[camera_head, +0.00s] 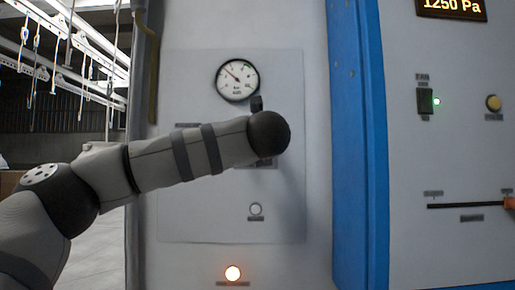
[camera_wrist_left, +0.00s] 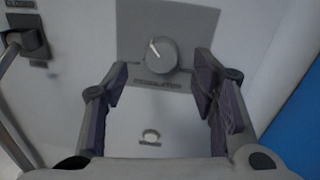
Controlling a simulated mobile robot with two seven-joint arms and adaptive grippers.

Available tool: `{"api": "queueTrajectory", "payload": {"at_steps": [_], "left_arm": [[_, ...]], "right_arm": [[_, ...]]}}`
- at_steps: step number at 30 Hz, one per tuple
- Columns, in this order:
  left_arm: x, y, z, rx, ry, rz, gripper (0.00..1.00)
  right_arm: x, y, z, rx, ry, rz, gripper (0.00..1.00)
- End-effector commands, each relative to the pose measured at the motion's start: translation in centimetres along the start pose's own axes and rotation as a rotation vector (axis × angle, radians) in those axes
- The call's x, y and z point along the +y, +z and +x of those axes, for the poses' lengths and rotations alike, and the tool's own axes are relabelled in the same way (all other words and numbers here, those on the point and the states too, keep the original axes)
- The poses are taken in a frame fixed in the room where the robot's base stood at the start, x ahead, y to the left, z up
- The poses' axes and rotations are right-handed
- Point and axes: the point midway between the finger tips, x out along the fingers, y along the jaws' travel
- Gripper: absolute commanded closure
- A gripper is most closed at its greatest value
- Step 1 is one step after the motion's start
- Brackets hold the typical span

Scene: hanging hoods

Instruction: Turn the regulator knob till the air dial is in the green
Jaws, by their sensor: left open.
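The air dial (camera_head: 237,80) is a round white gauge on the grey panel. The regulator knob (camera_wrist_left: 161,55) is round and grey with a white pointer line tilted slightly left of up. My left arm hides the knob in the head view. My left gripper (camera_wrist_left: 160,67) is open, with its fingers on either side of the knob and visible space between; contact is not apparent. My right gripper is not in view.
A blue post (camera_head: 358,150) stands to the right.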

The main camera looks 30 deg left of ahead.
Motion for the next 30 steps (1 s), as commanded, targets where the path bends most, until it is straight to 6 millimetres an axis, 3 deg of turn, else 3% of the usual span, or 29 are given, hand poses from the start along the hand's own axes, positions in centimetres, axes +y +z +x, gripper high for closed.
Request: {"api": "queueTrajectory", "payload": {"at_steps": [6,16,22,30], "left_arm": [[-0.1,0.1,3.5,-0.001,0.0,0.0,0.48],[-0.1,0.1,4.2,-0.001,-0.002,0.002,0.48],[-0.1,0.1,4.2,-0.001,-0.002,0.002,0.93],[-0.1,0.1,4.2,-0.002,-0.002,0.015,0.96]], "right_arm": [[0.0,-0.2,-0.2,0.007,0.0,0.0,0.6],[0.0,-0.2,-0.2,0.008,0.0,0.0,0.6],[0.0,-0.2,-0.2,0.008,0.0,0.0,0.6],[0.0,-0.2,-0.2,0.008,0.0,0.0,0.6]]}}
